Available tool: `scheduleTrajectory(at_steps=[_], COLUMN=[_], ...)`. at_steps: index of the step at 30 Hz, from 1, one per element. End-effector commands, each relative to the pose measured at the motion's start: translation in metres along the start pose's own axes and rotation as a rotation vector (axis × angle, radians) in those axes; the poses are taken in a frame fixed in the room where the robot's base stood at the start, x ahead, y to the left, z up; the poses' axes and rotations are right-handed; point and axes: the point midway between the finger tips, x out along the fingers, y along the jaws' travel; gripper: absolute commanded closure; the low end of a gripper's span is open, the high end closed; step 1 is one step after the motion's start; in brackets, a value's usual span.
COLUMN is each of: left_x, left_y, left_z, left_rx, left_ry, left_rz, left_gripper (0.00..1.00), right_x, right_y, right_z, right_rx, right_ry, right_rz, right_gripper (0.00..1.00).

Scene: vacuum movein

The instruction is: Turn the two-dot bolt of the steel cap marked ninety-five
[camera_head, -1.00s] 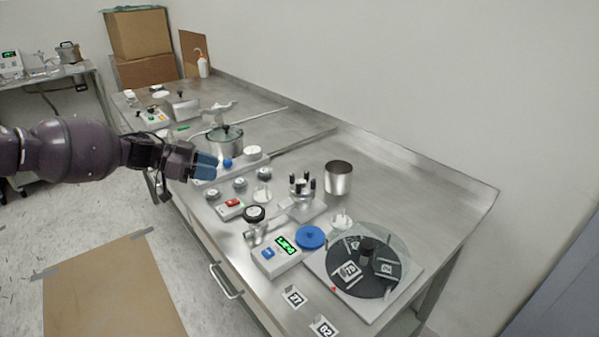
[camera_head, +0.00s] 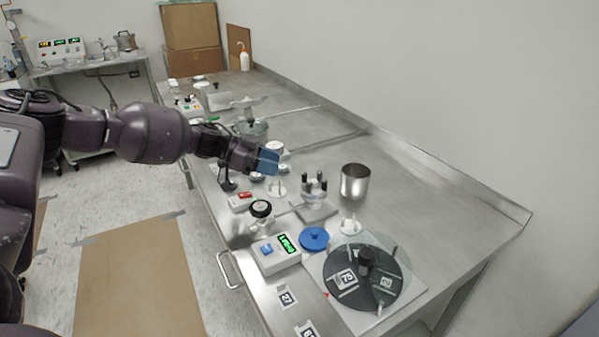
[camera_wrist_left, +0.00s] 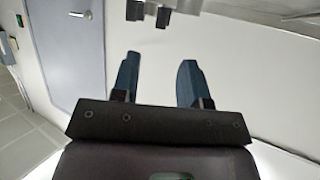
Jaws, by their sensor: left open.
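I cannot read a ninety-five mark or make out a two-dot bolt in any view. A steel piece with several upright black posts (camera_head: 313,190) stands on a grey plate on the bench; I cannot tell if it is the cap. My left gripper (camera_head: 268,162), with blue fingertips, is above the bench to the left of this piece, apart from it. In the left wrist view, its two fingers (camera_wrist_left: 157,80) are spread with nothing between them. A grey part with dark stubs (camera_wrist_left: 150,12) shows at that view's top edge. My right gripper is not in view.
A steel cup (camera_head: 355,182) stands right of the posts. In front are a blue lid (camera_head: 314,239), a white box with a green display (camera_head: 276,252), a black knob (camera_head: 260,209) and a black disc (camera_head: 367,262) on a white plate. The bench's right side is clear.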

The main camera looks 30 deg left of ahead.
Motion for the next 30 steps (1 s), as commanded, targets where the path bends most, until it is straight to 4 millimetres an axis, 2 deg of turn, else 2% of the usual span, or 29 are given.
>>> scheduleTrajectory(at_steps=[1, 6, 12, 18, 26, 30], left_x=[0.011, 0.04, 0.064, 0.074, 0.075, 0.075], left_y=[0.0, 0.0, 0.0, 0.0, 0.0, 0.0], left_z=[0.001, 0.001, 0.001, 0.001, 0.0, 0.0], left_rx=[0.0, -0.001, -0.001, -0.001, 0.0, 0.0], left_ry=[0.001, 0.0, 0.0, -0.001, 0.0, 0.0], left_rz=[0.002, 0.002, 0.0, -0.001, -0.001, -0.001], left_gripper=[0.59, 0.59, 0.59, 0.59, 0.59, 0.78], right_x=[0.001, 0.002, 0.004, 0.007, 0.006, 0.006], right_y=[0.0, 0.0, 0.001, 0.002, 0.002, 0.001], right_z=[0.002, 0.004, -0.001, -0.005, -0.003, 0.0], right_rx=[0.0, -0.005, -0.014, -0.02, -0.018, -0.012], right_ry=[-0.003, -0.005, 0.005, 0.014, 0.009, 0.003], right_rz=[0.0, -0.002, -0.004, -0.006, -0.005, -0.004], right_gripper=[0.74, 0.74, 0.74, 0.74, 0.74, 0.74])
